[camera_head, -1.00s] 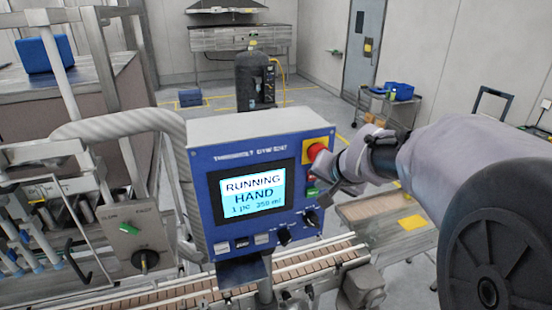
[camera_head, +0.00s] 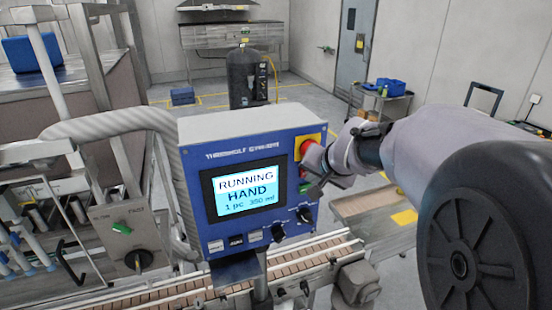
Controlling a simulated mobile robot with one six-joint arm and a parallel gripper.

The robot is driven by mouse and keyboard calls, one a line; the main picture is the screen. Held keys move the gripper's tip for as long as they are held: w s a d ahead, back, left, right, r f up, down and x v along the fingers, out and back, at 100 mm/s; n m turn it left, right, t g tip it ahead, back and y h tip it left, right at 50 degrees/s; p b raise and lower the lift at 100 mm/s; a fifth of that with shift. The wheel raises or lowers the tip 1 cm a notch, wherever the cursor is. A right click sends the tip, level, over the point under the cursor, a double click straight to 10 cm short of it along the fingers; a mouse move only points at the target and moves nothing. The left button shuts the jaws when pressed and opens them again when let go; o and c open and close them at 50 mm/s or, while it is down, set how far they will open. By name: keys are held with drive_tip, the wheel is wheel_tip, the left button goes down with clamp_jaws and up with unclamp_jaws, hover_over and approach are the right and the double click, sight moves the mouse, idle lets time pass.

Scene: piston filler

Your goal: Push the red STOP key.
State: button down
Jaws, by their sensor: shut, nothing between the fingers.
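The blue control panel (camera_head: 232,150) stands in the middle of the view. Its lit screen (camera_head: 246,191) reads RUNNING, HAND and a smaller line below. A large red mushroom button (camera_head: 307,148) on a yellow plate is at the panel's upper right. The small red STOP key is below it; my gripper mostly hides that spot. A green key (camera_head: 305,188) shows just under it. My gripper (camera_head: 314,165) is shut and empty, at the panel's right edge in front of the key column. Whether a fingertip touches a key cannot be told.
Dark knobs (camera_head: 278,232) sit at the panel's lower right. A conveyor (camera_head: 190,290) runs below the panel. A slow/fast box (camera_head: 128,235) is at left. A trolley with blue bins (camera_head: 385,100) stands on open floor behind.

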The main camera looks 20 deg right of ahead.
drive_tip(key=shift+w, duration=0.25)
drive_tip(key=shift+s, duration=0.1)
idle(0.5)
drive_tip(key=shift+s+b, duration=0.55)
drive_tip(key=shift+s, duration=0.15)
drive_tip(key=s+b, duration=0.2)
drive_tip(key=s, duration=0.3)
drive_tip(key=shift+d+b, duration=0.1)
drive_tip(key=shift+b, duration=0.2)
